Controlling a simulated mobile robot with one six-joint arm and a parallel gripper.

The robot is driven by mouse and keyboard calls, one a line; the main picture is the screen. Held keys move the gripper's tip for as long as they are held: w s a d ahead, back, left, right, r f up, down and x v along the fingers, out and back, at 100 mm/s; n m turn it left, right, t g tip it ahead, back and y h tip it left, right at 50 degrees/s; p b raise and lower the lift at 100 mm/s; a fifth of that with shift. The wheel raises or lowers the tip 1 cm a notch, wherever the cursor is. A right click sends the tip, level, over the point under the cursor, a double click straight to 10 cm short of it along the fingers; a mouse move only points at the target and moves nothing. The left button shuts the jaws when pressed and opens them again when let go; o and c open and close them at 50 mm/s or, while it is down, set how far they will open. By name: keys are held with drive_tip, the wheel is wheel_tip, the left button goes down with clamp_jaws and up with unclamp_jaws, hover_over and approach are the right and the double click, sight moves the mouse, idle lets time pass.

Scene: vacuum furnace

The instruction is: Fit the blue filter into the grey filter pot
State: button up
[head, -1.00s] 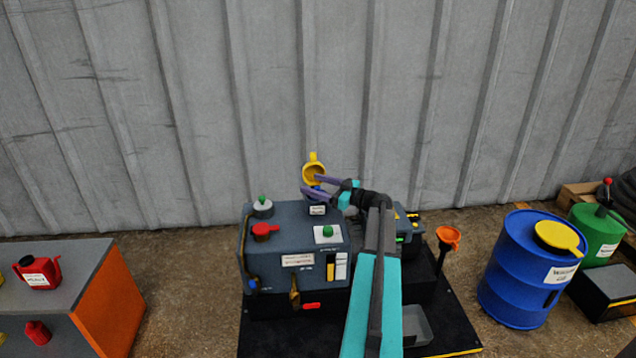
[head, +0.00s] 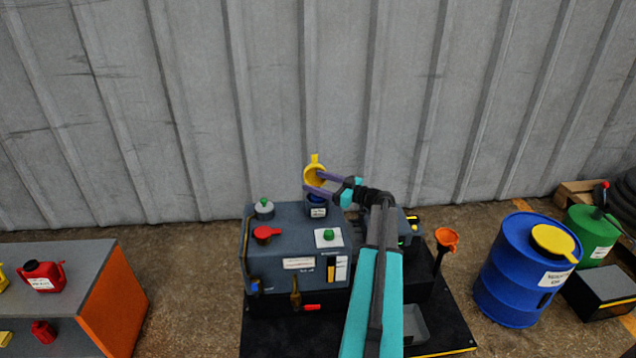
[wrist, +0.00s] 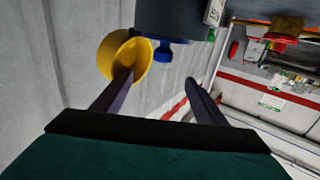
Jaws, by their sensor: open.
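The grey filter pot (head: 317,210) stands on top of the furnace unit, with a white label on its side. Its yellow hinged lid (head: 315,172) stands open behind it. The blue filter (head: 316,198) shows at the pot's mouth; how deep it sits is hard to tell. In the wrist view the blue filter (wrist: 163,52) sticks out of the pot (wrist: 175,18), beside the yellow lid (wrist: 125,58). My gripper (head: 312,183) is open and empty just above the pot. In the wrist view, one finger overlaps the lid and the filter lies beyond the fingertips.
The furnace top also bears a green-knobbed cap (head: 264,208), a red cap (head: 266,234) and a green button (head: 328,235). An orange funnel (head: 446,238) stands at right, then a blue drum (head: 524,272). A bench (head: 95,270) with red cans is at left. The wall is behind.

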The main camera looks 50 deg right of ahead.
drive_tip(key=shift+a+r+p, duration=0.1)
drive_tip(key=shift+r+p, duration=1.95)
drive_tip(key=shift+p, duration=0.3)
drive_tip(key=shift+w+a+r, duration=0.15)
drive_tip(key=shift+a, duration=0.1)
drive_tip(key=w+a+r+n+g+y+p, duration=0.1)
drive_tip(key=w+a+r+y+p, duration=0.1)
drive_tip(key=a, duration=1.1)
drive_tip(key=w+a+r+n+g+y+p, duration=0.1)
drive_tip(key=a+r+p, duration=0.5)
drive_tip(key=a, duration=0.6)
drive_tip(key=w+r+n+y, duration=0.1)
drive_tip(key=w+r+y, duration=0.1)
drive_tip(key=w, duration=0.1)
drive_tip(key=shift+w+a+r+n+p, duration=0.25)
drive_tip(key=shift+a+n+p, duration=0.05)
drive_tip(key=shift+a+p, duration=0.1)
